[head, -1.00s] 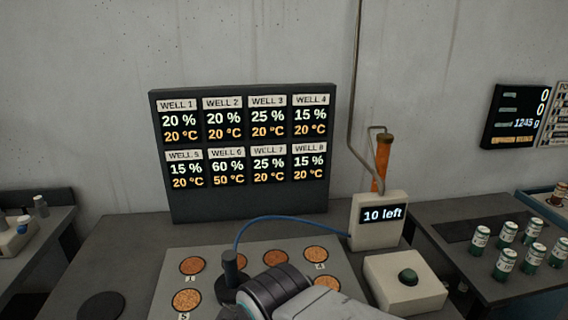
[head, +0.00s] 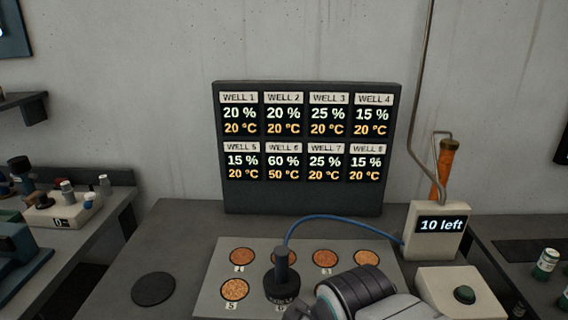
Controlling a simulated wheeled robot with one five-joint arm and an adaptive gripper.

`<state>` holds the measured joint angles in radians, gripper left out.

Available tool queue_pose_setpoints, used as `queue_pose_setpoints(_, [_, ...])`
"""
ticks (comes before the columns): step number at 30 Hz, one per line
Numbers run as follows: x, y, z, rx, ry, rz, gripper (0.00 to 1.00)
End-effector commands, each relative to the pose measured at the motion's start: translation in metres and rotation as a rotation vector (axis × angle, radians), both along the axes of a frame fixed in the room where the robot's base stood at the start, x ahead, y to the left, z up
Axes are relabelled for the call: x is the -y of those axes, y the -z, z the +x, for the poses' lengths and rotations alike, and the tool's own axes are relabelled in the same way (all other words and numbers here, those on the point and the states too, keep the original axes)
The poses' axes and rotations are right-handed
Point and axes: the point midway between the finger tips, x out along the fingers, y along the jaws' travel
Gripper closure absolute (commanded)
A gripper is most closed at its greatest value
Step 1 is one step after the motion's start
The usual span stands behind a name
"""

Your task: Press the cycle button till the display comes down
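A dark display board (head: 300,200) stands at the back, with readings for wells 1 to 8; well 6 reads 60 % and 50 °C, the others 20 °C. My gripper (head: 298,308) is at the bottom edge, left of the button and apart from it, near a dark probe (head: 281,268) standing on the well plate. Its fingers are mostly hidden by my wrist and the frame edge.
A grey well plate (head: 212,290) holds several wells of orange-brown grains. A blue cable (head: 330,218) runs from the probe to the pale unit. An orange handle (head: 446,168) hangs behind that unit. A black disc (head: 153,289) lies on the bench at left.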

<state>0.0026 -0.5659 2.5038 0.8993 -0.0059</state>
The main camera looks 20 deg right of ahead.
Motion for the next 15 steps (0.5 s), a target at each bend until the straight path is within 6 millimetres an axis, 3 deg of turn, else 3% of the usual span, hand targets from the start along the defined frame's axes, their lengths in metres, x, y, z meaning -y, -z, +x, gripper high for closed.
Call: queue_pose_setpoints(15, [0.0,0.0,0.0,0.0,0.0,0.0,0.94])
